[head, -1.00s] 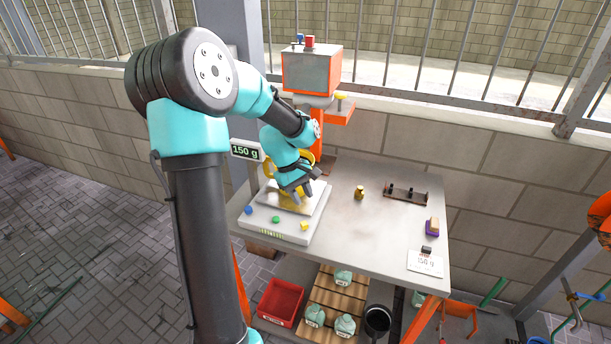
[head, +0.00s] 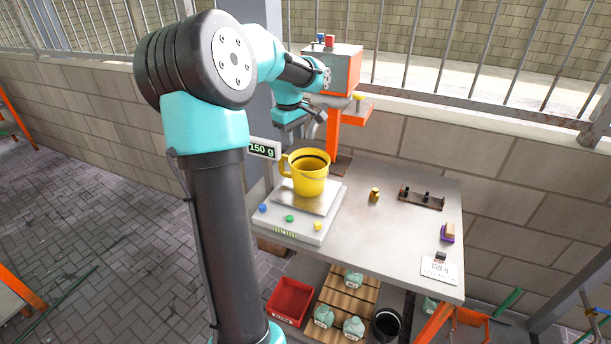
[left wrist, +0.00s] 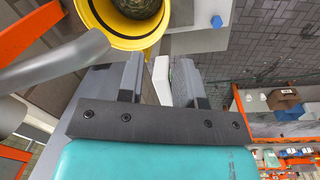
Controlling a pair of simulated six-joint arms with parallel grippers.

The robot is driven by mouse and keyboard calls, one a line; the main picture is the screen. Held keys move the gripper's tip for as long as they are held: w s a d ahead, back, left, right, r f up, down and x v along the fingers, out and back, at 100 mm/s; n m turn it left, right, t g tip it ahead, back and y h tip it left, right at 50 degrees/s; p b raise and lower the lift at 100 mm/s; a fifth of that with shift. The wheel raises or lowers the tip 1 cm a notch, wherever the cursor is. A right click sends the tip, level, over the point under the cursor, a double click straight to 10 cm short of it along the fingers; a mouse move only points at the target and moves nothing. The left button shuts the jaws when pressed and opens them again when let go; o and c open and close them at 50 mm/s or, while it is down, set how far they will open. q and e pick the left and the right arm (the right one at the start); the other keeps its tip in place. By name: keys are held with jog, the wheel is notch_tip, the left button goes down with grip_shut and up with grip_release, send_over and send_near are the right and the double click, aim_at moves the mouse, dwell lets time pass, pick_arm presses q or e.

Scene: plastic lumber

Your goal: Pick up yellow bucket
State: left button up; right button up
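The yellow bucket (head: 309,186) stands upright on the metal plate of the white scale (head: 290,228), with its handle on the left side. It also shows at the top of the left wrist view (left wrist: 150,40), partly cut off, with dark content or a dark interior. My left gripper (head: 318,122) hangs above and behind the bucket, apart from it. In the left wrist view its two grey fingers (left wrist: 150,82) stand apart with nothing held between them. My right gripper is not in view.
The scale display (head: 264,149) reads 150 g. An orange post with a grey box (head: 332,72) stands close behind the gripper. A small brass weight (head: 375,194) and a dark rack (head: 421,199) sit on the table (head: 385,240). A red bin (head: 289,300) is below.

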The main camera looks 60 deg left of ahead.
pick_arm(q)
send_over(296, 177)
notch_tip(296, 177, down, 10)
jog(key=shift+d+r, duration=0.1)
jog(key=shift+r, duration=0.15)
jog(key=shift+f, duration=0.1)
jog(key=shift+f, duration=2.55)
jog(key=shift+c, duration=0.4)
grip_shut()
